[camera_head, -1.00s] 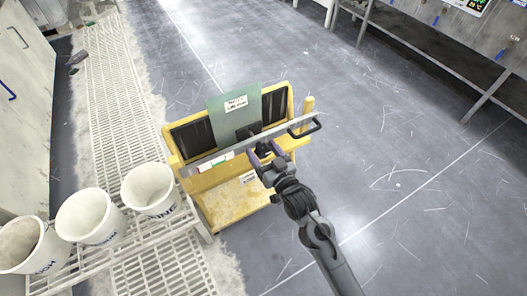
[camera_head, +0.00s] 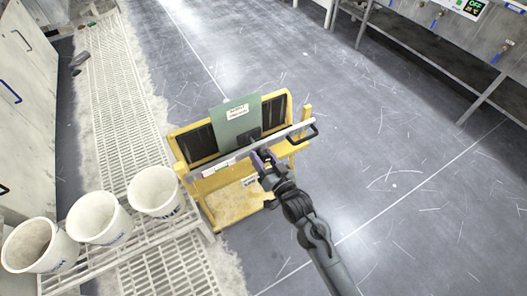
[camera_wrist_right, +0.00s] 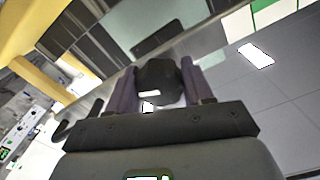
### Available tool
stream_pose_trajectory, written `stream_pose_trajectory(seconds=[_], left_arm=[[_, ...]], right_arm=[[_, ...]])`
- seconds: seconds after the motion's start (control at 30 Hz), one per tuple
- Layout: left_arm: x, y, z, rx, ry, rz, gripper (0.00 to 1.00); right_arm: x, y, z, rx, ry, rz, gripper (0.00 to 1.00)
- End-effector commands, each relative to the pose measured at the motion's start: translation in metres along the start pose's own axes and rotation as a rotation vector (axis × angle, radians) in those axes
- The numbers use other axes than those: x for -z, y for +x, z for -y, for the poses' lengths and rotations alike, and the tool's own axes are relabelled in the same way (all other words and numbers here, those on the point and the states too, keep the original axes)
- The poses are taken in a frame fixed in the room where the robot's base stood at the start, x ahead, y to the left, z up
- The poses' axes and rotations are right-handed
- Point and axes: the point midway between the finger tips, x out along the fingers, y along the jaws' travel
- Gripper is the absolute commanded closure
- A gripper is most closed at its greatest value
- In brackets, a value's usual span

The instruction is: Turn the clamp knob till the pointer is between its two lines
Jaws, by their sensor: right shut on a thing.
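My right gripper (camera_head: 263,158) reaches the front of the yellow stand (camera_head: 235,204), at the metal bar (camera_head: 282,136) across it. In the right wrist view, the purple fingers of my right gripper (camera_wrist_right: 160,90) are shut on the black clamp knob (camera_wrist_right: 158,78), one finger on each side. A small white mark shows on the knob's near face. In the head view the knob is mostly hidden by the gripper. I cannot make out the pointer against its two lines. A green plate (camera_head: 234,124) with a white label stands upright behind the bar. My left gripper is not in view.
A black handle (camera_head: 302,135) sticks out at the bar's right end. Open grey floor (camera_head: 400,180) lies to the right, with benches beyond.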

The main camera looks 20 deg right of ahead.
Motion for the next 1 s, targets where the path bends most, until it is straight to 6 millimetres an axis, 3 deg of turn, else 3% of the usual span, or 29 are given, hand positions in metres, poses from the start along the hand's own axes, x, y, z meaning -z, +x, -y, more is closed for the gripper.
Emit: stream_pose_trajectory(seconds=[0.03, 0.1, 0.4, 0.7, 1.0], left_arm=[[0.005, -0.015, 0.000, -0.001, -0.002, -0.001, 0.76], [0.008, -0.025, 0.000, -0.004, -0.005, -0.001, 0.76], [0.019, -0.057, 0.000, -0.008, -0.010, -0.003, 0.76], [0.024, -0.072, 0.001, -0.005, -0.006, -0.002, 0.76], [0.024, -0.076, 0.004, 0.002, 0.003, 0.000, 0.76]], right_arm=[[0.007, 0.000, 0.003, -0.003, 0.044, 0.002, 0.80], [0.006, 0.000, 0.003, -0.002, 0.107, 0.002, 0.80], [0.005, 0.000, 0.003, -0.002, 0.353, 0.001, 0.80], [0.002, 0.000, 0.002, -0.002, 0.508, 0.000, 0.80], [0.000, 0.000, 0.002, 0.000, 0.558, 0.000, 0.80]])
